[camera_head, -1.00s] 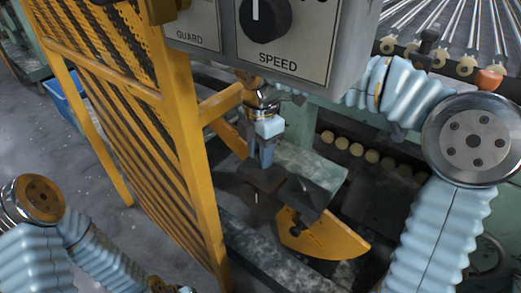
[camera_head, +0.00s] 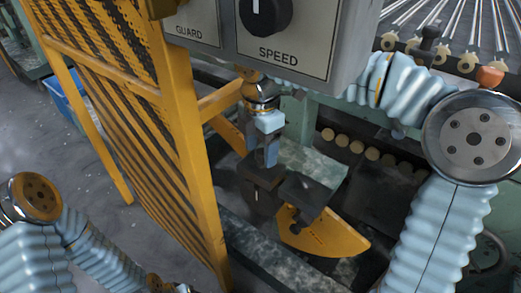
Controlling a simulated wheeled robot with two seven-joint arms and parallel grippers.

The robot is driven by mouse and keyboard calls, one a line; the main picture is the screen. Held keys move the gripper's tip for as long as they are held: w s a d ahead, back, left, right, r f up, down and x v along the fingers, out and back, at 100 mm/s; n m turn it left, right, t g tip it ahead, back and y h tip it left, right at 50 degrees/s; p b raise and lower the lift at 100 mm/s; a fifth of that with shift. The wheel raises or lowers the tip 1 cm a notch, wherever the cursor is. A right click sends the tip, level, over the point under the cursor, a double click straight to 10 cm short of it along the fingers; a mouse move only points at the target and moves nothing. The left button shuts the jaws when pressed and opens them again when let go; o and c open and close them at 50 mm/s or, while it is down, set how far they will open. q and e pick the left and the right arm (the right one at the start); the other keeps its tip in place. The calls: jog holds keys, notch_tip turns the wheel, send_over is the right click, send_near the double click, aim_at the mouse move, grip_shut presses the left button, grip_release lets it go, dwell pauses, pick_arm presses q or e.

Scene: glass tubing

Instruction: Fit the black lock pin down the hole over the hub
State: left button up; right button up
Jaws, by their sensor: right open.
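My right gripper (camera_head: 284,188) hangs from its pale blue wrist in the middle of the view, below the control box. My left gripper is out of view; only part of the left arm shows at lower left.
A grey control box (camera_head: 335,55) with a SPEED dial hangs close above my right wrist. A yellow mesh guard (camera_head: 196,150) stands just left of the gripper. A row of round pale pieces (camera_head: 357,147) lies behind. An orange piece (camera_head: 490,77) and glass rods are at upper right.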

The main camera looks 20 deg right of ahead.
notch_tip(320, 180, up, 13)
jog(key=p, duration=0.2)
jog(key=shift+f+p, duration=0.2)
jog(key=shift+p, duration=0.1)
jog(key=shift+f, duration=0.1)
